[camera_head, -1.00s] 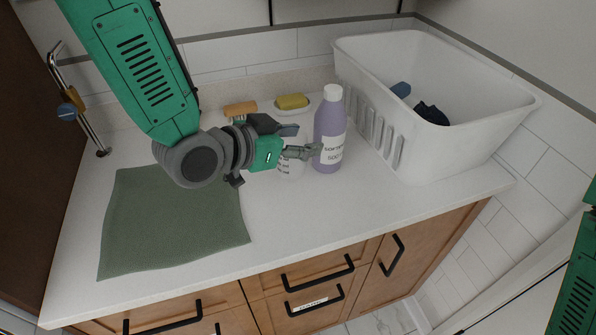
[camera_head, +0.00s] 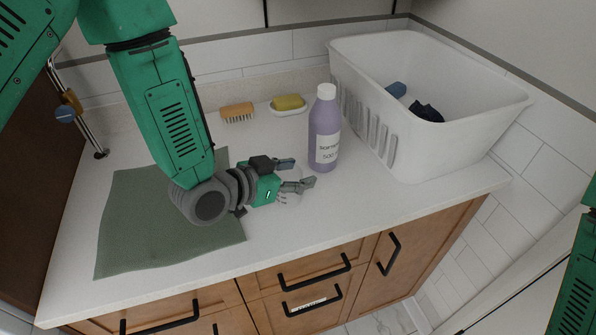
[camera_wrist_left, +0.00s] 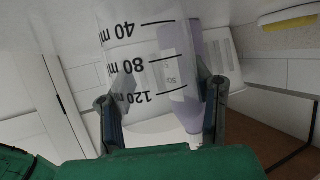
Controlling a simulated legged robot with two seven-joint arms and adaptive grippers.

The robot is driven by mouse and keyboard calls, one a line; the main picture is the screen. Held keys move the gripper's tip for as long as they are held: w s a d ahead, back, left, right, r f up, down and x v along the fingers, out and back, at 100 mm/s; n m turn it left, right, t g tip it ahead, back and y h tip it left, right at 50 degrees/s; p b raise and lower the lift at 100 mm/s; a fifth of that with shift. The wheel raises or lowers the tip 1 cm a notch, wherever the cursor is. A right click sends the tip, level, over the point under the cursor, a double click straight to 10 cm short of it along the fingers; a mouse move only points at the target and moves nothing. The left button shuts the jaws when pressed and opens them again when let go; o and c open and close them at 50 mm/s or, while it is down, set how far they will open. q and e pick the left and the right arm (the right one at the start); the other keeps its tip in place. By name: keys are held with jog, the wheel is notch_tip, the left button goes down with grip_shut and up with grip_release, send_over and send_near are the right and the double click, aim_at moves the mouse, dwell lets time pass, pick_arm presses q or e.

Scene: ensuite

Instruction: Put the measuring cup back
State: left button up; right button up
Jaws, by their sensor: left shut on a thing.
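The clear measuring cup (camera_head: 288,197) is between the fingers of my left gripper (camera_head: 300,173), just left of and in front of the purple softener bottle (camera_head: 324,135). My left gripper is shut on it. In the left wrist view the cup (camera_wrist_left: 140,62) shows black ml marks, upside down in that picture, as is the bottle (camera_wrist_left: 180,75) seen behind it. The cup looks upright. Whether its base touches the counter I cannot tell. The bottle stands upright with its white cap on. My right gripper is out of view; only part of that arm shows at the right edge.
A white basket (camera_head: 440,150) with dark cloth stands at the right. A yellow sponge on a dish (camera_head: 289,111) and a wooden brush (camera_head: 237,112) lie at the back. A green cloth (camera_head: 130,235) lies at the left. The counter's front middle (camera_head: 350,210) is clear.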

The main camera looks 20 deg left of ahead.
aim_at(281, 172)
pick_arm(q)
jog(key=o, duration=1.2)
jog(key=shift+a, duration=0.2)
jog(key=shift+c, duration=0.2)
jog(key=shift+a+f, duration=0.1)
jog(key=shift+a, duration=1.05)
jog(key=shift+s+a+r, duration=0.2)
jog(key=shift+s+r, duration=0.05)
jog(key=s+r, duration=0.1)
jog(key=s, duration=0.1)
jog(key=s+a+r, duration=0.1)
jog(key=s+r, duration=0.1)
jog(key=s, duration=0.1)
jog(key=shift+s+a, duration=0.3)
jog(key=shift+a, duration=0.05)
jog(key=shift+p+v, duration=1.55)
jog(key=shift+v, duration=0.45)
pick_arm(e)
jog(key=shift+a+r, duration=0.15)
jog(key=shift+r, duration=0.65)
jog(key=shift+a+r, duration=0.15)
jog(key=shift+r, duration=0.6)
